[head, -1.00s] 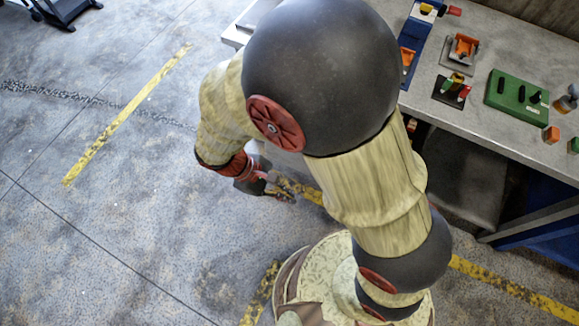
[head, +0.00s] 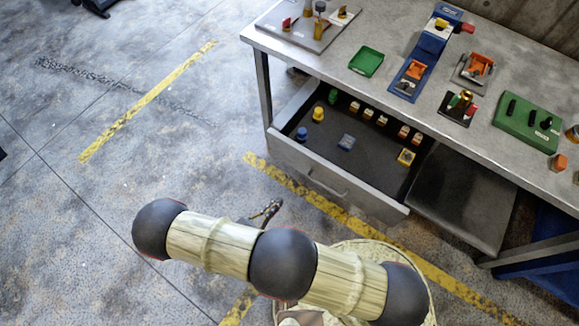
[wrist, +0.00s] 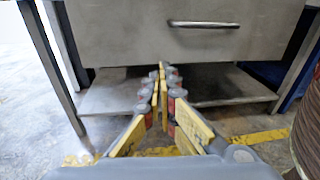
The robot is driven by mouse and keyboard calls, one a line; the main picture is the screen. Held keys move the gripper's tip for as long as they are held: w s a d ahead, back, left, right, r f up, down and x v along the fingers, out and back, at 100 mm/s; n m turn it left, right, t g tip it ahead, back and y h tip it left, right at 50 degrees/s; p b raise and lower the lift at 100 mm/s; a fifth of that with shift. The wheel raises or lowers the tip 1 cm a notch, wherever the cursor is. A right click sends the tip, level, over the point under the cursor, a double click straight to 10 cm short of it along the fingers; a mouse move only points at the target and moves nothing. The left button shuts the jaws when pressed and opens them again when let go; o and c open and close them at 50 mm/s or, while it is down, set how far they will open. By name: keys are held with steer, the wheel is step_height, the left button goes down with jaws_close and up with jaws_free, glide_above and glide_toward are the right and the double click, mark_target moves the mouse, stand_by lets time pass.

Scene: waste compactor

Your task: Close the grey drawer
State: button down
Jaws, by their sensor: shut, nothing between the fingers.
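The grey drawer (head: 295,165) is pulled out from under the workbench in the head view, with its dark inside and small items showing. Its front panel and bar handle (head: 327,184) face my arm. In the wrist view the drawer front (wrist: 130,35) fills the top, with the handle (wrist: 204,24) right of centre. My gripper (head: 272,207) is in front of the drawer, partly hidden behind my arm in the head view. In the wrist view my gripper (wrist: 160,75) has its fingertips together, empty, below and left of the handle, apart from it.
The workbench (head: 395,120) carries a green tray (head: 366,61), a blue fixture (head: 410,78) and a green block (head: 527,125). A lower shelf (head: 462,205) lies under the bench, right of the drawer.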

steer(key=w+a+r+n+t+y, duration=0.1)
steer(key=w+a+r+t, duration=0.1)
steer(key=a, duration=0.2)
steer(key=b, duration=0.2)
glide_toward(292, 158)
steer(key=x, duration=0.6)
steer(key=shift+w+d+f, duration=0.2)
steer(key=shift+w, duration=0.15)
steer(key=shift+w+d, duration=0.15)
steer(key=shift+w, duration=0.05)
steer(key=b+x, duration=0.2)
steer(key=x, duration=1.3)
steer(key=b+x, duration=0.1)
steer(key=x, duration=1.4)
steer(key=shift+w+r+b, duration=0.2)
steer(key=shift+w+b, duration=0.2)
steer(key=shift+w, duration=0.15)
steer(key=shift+w+d, duration=0.25)
steer(key=shift+w, duration=0.2)
steer(key=shift+r, duration=0.1)
steer(key=shift+w, duration=0.1)
